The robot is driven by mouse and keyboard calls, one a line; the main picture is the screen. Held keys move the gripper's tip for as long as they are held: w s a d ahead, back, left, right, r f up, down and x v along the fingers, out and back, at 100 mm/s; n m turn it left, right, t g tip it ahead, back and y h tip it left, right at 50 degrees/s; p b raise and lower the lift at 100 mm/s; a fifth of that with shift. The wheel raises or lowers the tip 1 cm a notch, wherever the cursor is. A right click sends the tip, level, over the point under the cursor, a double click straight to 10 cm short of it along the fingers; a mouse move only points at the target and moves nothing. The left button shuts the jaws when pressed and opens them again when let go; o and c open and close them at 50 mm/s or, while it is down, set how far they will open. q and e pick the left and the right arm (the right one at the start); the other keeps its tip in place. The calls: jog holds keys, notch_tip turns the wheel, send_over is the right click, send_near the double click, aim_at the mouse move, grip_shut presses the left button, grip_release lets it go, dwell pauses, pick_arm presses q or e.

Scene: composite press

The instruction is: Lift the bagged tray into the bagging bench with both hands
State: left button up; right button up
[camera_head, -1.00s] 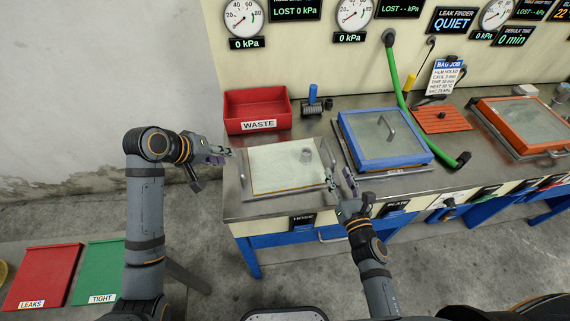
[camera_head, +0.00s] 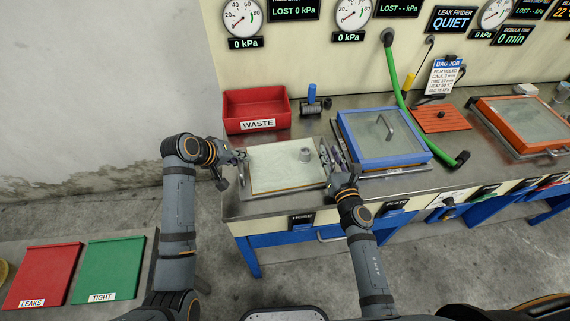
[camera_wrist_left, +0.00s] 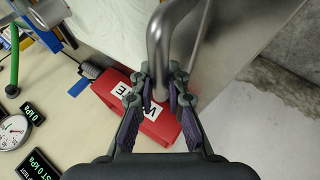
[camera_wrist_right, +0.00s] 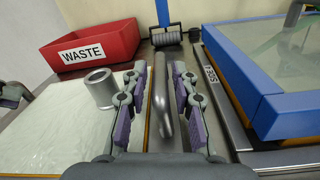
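The bagged tray (camera_head: 285,167), a flat pale film-covered panel on a metal plate, lies on the steel bench top (camera_head: 305,128) at its left end. A small metal fitting (camera_head: 305,155) stands on it. A bar handle runs along each side. My left gripper (camera_head: 241,157) is at the left handle, which lies between its parted fingers in the left wrist view (camera_wrist_left: 163,85). My right gripper (camera_head: 328,160) is at the right handle; in the right wrist view this handle (camera_wrist_right: 160,95) lies between open fingers with gaps beside it. Left finger contact is unclear.
A red waste bin (camera_head: 257,111) and a blue-handled roller (camera_head: 312,101) stand behind the tray. A blue-framed glass-topped unit (camera_head: 384,138) is close on the right. A green hose (camera_head: 397,80) and orange mat (camera_head: 441,119) lie beyond it.

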pick_arm(q)
grip_shut()
pick_arm(e)
grip_shut()
